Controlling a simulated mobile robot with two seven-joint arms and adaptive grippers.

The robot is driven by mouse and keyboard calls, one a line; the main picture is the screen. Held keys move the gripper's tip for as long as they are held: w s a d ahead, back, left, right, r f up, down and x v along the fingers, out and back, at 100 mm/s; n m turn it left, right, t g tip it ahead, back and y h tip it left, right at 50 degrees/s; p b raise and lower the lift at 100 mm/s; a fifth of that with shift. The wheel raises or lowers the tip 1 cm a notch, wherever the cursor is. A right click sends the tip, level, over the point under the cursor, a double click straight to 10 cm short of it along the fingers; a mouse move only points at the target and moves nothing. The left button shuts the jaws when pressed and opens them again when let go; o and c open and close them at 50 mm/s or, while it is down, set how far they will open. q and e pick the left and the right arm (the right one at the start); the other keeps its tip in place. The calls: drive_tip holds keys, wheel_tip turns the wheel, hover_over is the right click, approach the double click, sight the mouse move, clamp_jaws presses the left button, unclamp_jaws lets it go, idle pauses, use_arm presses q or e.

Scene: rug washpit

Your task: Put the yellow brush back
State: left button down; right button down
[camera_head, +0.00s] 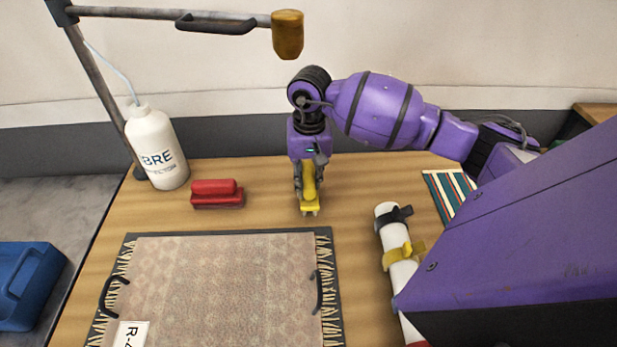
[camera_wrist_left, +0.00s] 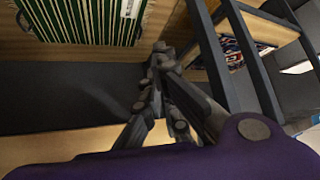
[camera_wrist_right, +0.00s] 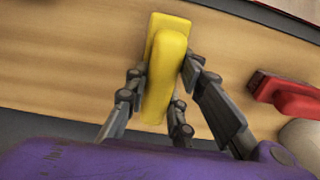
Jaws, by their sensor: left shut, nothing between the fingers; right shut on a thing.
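The yellow brush (camera_head: 309,190) is between the fingers of my right gripper (camera_head: 308,180), at the back middle of the wooden table. In the right wrist view the yellow brush (camera_wrist_right: 168,65) lies between the fingers of my right gripper (camera_wrist_right: 160,100), which is shut on it. The brush is at or just above the table top; I cannot tell whether it touches. My left gripper (camera_wrist_left: 165,90) shows only in its own wrist view, shut and empty, away from the brush.
A red brush (camera_head: 216,194) and a white bottle (camera_head: 157,150) stand left of the yellow brush. A rug on a dark board (camera_head: 225,290) lies in front. A white roll with straps (camera_head: 396,250) lies to the right. An overhead pipe with a brown end (camera_head: 288,35) hangs above.

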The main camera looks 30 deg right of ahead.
drive_tip(key=shift+f+b, duration=0.3)
drive_tip(key=shift+f, duration=0.3)
drive_tip(key=c, duration=1.4)
unclamp_jaws()
drive_tip(key=shift+c, duration=0.2)
drive_tip(key=shift+r, duration=0.1)
